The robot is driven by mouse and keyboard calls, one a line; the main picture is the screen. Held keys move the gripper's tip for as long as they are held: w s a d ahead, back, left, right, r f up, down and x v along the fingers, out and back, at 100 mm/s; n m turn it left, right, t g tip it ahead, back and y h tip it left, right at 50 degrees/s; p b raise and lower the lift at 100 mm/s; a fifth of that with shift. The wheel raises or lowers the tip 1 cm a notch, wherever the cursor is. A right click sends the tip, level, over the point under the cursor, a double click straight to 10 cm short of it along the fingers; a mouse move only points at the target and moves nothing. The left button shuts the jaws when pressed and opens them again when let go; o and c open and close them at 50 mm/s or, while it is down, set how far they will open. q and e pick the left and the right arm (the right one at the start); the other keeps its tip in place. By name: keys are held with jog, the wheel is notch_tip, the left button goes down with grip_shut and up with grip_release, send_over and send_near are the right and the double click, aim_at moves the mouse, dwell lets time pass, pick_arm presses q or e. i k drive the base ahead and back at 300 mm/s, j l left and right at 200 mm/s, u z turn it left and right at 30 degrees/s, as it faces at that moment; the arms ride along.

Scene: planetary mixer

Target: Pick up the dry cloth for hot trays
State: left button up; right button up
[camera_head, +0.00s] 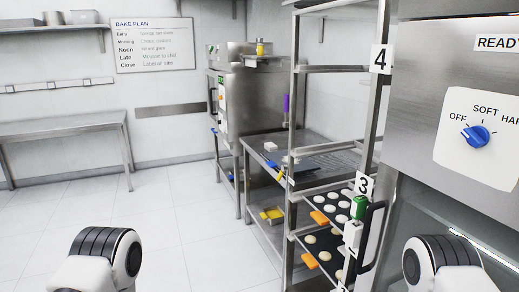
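I cannot tell which thing, if any, is the dry cloth. Small orange pieces sit at the front edge of the rack's trays, an upper one (319,217) and a lower one (310,261). A yellow item (272,214) lies on the low shelf of the steel bench, and a small pale item (270,146) lies on its top. All are too small to identify for sure. Only rounded joints of my two arms show at the bottom left and bottom right. Neither gripper is in view.
A tray rack (297,130) with trays of pale rounds stands right of centre. A steel cabinet with a blue knob (476,135) fills the right. A steel bench (310,149) stands behind the rack. An empty table (60,126) is at the left. The tiled floor (190,225) between is clear.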

aim_at(270, 147)
jog(key=i+j+u, duration=0.35)
jog(key=i, duration=0.65)
jog(key=i+j+u, duration=0.1)
jog(key=i+u, duration=0.25)
jog(key=i, duration=0.7)
jog(key=i+j+z, duration=0.1)
jog(key=i+z, duration=0.4)
jog(key=i+j+z, duration=0.2)
jog(key=i+z, duration=0.15)
jog(key=z, duration=0.15)
jog(key=i+j+z, duration=0.45)
jog(key=k+l, duration=0.05)
jog(key=k, duration=0.05)
